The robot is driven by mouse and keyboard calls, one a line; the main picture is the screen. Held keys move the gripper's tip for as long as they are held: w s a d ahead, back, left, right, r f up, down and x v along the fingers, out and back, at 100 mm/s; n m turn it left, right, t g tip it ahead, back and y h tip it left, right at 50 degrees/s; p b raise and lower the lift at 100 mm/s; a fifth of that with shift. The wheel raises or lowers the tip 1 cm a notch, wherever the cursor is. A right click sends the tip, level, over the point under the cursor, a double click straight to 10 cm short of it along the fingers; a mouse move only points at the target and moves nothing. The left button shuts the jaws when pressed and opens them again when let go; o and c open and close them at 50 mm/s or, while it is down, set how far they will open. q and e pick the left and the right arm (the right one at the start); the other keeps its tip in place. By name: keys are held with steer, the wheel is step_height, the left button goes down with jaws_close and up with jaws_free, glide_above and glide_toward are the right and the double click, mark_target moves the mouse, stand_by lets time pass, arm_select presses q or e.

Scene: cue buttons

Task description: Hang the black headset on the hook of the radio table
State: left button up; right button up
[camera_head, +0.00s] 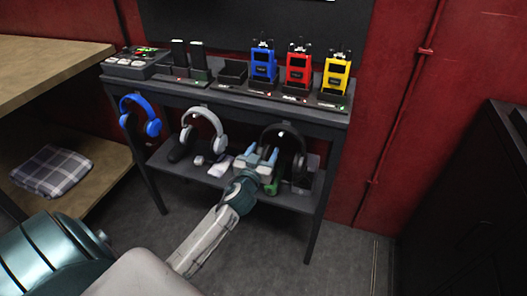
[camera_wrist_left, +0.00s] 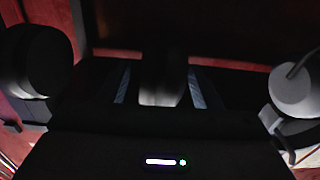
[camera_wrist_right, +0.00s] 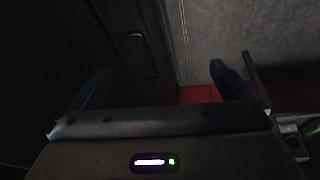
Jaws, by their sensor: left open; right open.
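The black headset (camera_head: 297,139) is upright at the right part of the radio table's (camera_head: 210,92) front edge, its band near the tabletop's rim. I cannot tell whether a hook bears it. My left gripper (camera_head: 257,160) is open beside its lower left part. In the left wrist view, a black ear cup (camera_wrist_left: 38,62) is at the left and a dark shape with a pale lower end (camera_wrist_left: 160,82) shows between the open fingers; I cannot tell what it is. My right gripper (camera_wrist_right: 157,85) is open and empty in the right wrist view, away from the table.
A blue headset (camera_head: 151,126) and a white headset (camera_head: 217,126) hang along the same edge, left of my left gripper. Blue (camera_head: 263,66), red (camera_head: 298,68) and yellow (camera_head: 336,74) radios stand on top. A wooden shelf (camera_head: 95,160) is left, a dark cabinet (camera_head: 455,210) right.

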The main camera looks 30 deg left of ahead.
arm_select(q)
steer(key=v, duration=0.2)
steer(key=shift+s+d+f, duration=0.2)
steer(key=shift+s, duration=0.15)
steer(key=b+v, duration=0.2)
steer(key=v, duration=0.5)
steer(key=shift+s+r, duration=0.25)
steer(key=shift+s, duration=0.05)
arm_select(e)
steer(key=shift+w+a+f+t+y, duration=0.15)
steer(key=shift+w+a+t+y, duration=0.1)
steer(key=shift+a+t, duration=0.2)
steer(key=shift+w+a+f+t+y, duration=0.15)
steer(key=shift+a+t+y, duration=0.15)
steer(key=shift+a, duration=0.2)
